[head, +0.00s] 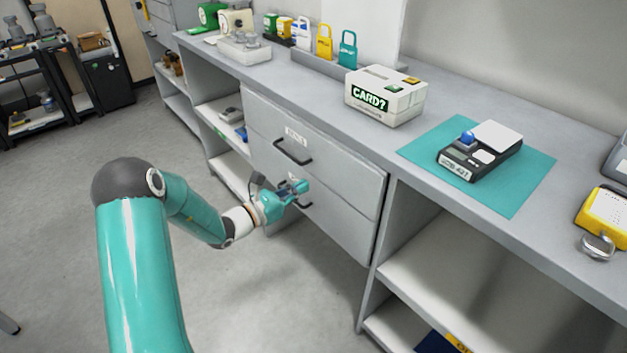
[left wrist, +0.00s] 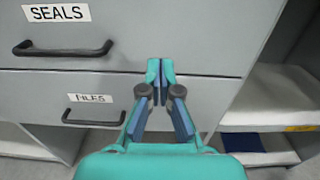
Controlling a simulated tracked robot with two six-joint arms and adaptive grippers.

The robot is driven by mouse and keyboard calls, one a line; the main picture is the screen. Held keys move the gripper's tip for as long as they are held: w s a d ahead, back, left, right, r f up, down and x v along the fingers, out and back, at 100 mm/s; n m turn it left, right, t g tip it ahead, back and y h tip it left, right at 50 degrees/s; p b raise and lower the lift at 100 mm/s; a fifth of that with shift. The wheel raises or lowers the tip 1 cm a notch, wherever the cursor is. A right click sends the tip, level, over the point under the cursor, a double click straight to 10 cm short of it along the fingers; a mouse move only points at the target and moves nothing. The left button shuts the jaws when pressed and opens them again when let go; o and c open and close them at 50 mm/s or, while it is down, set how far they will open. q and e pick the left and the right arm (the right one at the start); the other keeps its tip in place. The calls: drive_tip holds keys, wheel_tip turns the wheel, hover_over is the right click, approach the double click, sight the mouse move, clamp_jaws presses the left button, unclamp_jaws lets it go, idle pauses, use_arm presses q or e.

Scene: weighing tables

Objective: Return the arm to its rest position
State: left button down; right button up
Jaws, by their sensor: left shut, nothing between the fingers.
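My left arm comes in from the left in the head view, and its teal left gripper (head: 297,187) is in front of the lower drawer (head: 337,212) of the bench. The gripper is shut and empty. In the left wrist view its fingers (left wrist: 160,72) meet near the seam between the two drawers, right of both handles. The upper drawer (left wrist: 200,32) reads "SEALS" and has a black handle (left wrist: 62,49). The lower drawer also shows in the left wrist view (left wrist: 60,88), with a "FILES" label and its handle (left wrist: 94,119). Both drawers look shut. My right gripper is out of view.
The bench top carries a white box reading "CARD?" (head: 384,97), a teal mat (head: 520,190) with a scale (head: 478,157), and a yellow padlock-like device (head: 604,213) at right. Open shelves (head: 440,265) flank the drawers. The floor (head: 50,230) left of the bench is clear.

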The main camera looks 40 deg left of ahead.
use_arm(q)
drive_tip(key=v, duration=0.6)
drive_tip(key=s+d+f+m+g+h, duration=0.3)
drive_tip(key=d+f+m+g+h, duration=0.25)
drive_tip(key=d+f, duration=0.55)
drive_tip(key=s+d+f+m+g+y, duration=0.3)
drive_tip(key=s+d+f+m+g, duration=0.3)
drive_tip(key=s+d+f+m, duration=0.5)
drive_tip(key=s+d+f+m+g+y, duration=0.3)
drive_tip(key=s+d+f+m+g, duration=0.35)
drive_tip(key=m, duration=0.85)
wheel_tip(320, 180, up, 16)
drive_tip(key=d+t+p, duration=0.1)
drive_tip(key=p, duration=1.4)
drive_tip(key=shift+d+r, duration=0.25)
drive_tip(key=shift+d, duration=0.1)
